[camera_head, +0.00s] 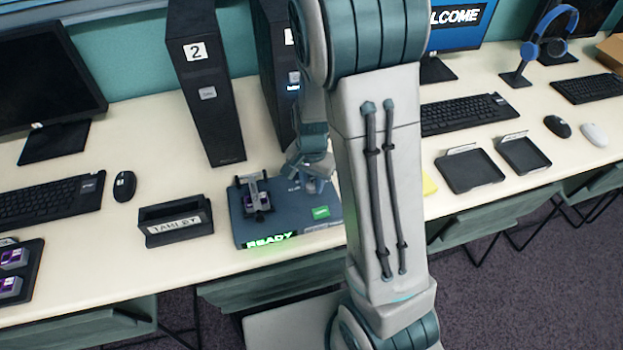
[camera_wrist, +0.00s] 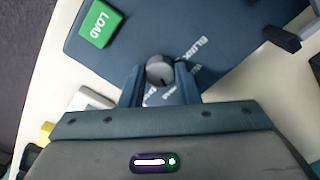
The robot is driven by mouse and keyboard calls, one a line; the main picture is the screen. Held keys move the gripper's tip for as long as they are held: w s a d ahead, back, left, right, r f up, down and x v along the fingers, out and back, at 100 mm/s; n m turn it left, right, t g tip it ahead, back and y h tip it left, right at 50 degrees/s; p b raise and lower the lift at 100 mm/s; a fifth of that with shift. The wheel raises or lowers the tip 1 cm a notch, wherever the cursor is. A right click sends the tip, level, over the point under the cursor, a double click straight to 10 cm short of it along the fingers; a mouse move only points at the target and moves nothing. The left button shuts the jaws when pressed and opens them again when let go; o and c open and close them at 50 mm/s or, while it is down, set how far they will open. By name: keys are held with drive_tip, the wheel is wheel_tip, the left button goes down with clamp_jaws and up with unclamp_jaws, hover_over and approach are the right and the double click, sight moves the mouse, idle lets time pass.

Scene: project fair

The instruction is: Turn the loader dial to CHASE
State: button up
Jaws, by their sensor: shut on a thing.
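The loader (camera_head: 238,222) is a dark blue box on the desk, with a lit green READY sign on its front and a green LOAD button (camera_head: 320,212). In the wrist view the button shows at upper left (camera_wrist: 100,23). The round grey dial (camera_wrist: 160,69) stands between the two fingers of my gripper (camera_wrist: 160,80), which is shut on it. White lettering around the dial includes BLINK; the other words are partly covered by the fingers, and CHASE cannot be read. In the head view my gripper (camera_head: 316,172) is over the loader's right rear, and the dial is mostly hidden.
A black clamp-like holder (camera_head: 256,197) with a small module sits on the loader's left. A TABLET stand (camera_head: 175,222) is left of it. Black computer towers (camera_head: 206,95) stand behind. Empty black trays (camera_head: 470,170) lie to the right. My arm covers the middle.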

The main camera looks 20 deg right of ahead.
sight(312, 184)
idle(0.3)
drive_tip(key=o, duration=1)
drive_tip(key=shift+c, duration=0.2)
wheel_tip(312, 184, up, 14)
drive_tip(key=p, duration=0.1)
drive_tip(key=s+r+n+t+p, duration=0.2)
drive_tip(key=s+r+n, duration=0.6)
drive_tip(key=s, duration=0.5)
drive_tip(key=shift+s+r+n+t+p, duration=0.4)
drive_tip(key=shift+r+p, duration=0.15)
drive_tip(key=shift+p, duration=0.3)
